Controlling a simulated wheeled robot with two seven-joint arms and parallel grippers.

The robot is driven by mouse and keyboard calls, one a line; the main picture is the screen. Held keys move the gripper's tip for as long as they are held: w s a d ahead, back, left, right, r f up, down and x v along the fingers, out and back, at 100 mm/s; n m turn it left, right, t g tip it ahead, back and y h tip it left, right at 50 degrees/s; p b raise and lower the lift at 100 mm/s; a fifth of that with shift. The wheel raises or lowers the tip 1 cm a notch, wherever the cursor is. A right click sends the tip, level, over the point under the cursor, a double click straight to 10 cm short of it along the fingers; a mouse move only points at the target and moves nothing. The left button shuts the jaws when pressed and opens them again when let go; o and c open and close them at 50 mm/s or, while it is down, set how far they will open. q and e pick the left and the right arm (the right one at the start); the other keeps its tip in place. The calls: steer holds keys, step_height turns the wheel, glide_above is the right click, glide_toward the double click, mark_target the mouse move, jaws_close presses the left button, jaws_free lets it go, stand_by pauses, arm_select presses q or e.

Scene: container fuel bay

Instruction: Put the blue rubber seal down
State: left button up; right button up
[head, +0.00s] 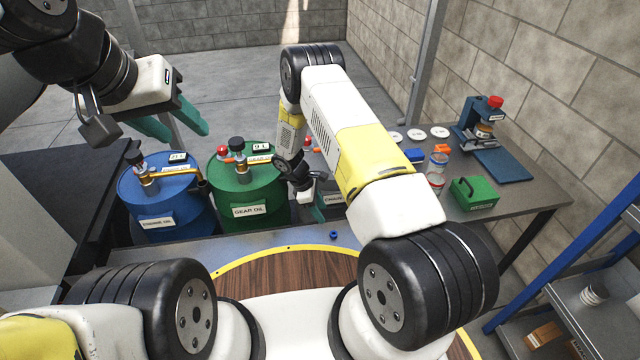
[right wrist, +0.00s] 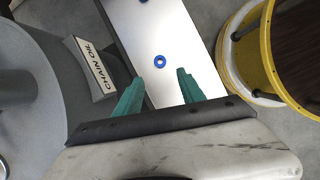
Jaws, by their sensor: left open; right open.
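The blue rubber seal (head: 334,236) is a small ring lying flat on a light grey metal strip (head: 300,241) in front of the drums. It also shows in the right wrist view (right wrist: 159,62), just beyond the fingertips and apart from them. My right gripper (right wrist: 160,78) is open with nothing between its teal fingers. My left gripper (head: 178,124) is open and empty at the upper left, above the blue drum.
A blue drum (head: 165,205) and a green gear oil drum (head: 248,185) stand behind the strip. A grey chain oil drum (right wrist: 40,95) is left in the right wrist view. A bench (head: 520,198) at right holds a green box (head: 475,194) and a blue press (head: 482,125).

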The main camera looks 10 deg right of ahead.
step_height(320, 180, up, 26)
steer(key=w+d+m+t+y, duration=0.1)
steer(key=d+m+t+y, duration=0.1)
steer(key=m, duration=0.4)
steer(key=s+d+r+m+t+y, duration=0.15)
steer(key=s+r, duration=0.25)
steer(key=r, duration=0.4)
steer(key=s+r+m+y, duration=0.15)
steer(key=s+r, duration=0.25)
steer(key=r, duration=0.4)
steer(key=s+r+m+t, duration=0.2)
steer(key=s+r, duration=0.3)
steer(key=s, duration=0.4)
steer(key=s+r+m+t+y, duration=0.1)
steer(key=s+r+m, duration=0.2)
steer(key=s, duration=0.6)
step_height(320, 180, up, 3)
steer(key=shift+s+a+f+m+t, duration=0.15)
steer(key=shift+s+a+m+t, duration=0.05)
steer(key=shift+s+m+t, duration=0.2)
